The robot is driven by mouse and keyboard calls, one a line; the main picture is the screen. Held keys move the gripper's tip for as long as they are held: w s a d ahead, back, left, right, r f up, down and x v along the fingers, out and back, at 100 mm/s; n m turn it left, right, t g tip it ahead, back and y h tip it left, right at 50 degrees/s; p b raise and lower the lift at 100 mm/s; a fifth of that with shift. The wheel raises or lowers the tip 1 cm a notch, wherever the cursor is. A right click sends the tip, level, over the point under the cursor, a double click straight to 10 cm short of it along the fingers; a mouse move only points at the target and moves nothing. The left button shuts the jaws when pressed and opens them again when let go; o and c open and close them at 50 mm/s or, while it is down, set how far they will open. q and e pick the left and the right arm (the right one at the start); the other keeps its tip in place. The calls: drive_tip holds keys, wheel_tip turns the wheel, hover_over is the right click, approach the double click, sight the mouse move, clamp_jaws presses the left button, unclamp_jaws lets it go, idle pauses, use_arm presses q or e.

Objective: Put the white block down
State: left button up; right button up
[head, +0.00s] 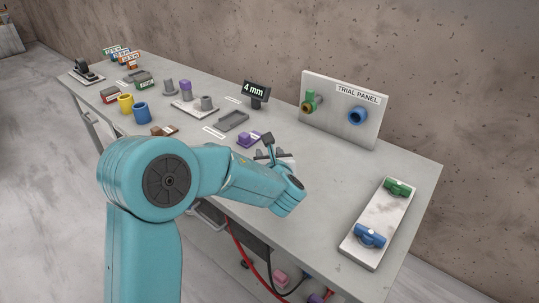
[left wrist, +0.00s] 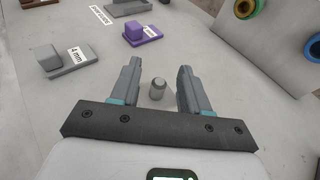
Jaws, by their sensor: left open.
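My left gripper (left wrist: 159,68) is open above the slab, its two grey fingers pointing away from the camera. It also shows in the head view (head: 272,153), partly hidden by my own arm. A small pale grey, rounded piece (left wrist: 157,89) stands on the slab between the fingers in the left wrist view, with a gap to each finger. I cannot tell whether it is the white block; no other loose white block shows clearly. My right gripper is not in view.
A grey block on a "4 mm" plate (left wrist: 62,58) and a purple block (left wrist: 134,30) lie beyond the fingers. The trial panel (head: 340,112) stands at the back. A pale board with green and blue valves (head: 378,222) lies to the right. Bare slab (head: 325,180) separates them.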

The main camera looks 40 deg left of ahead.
use_arm(q)
drive_tip(key=v, duration=1.2)
drive_tip(key=shift+b, duration=0.3)
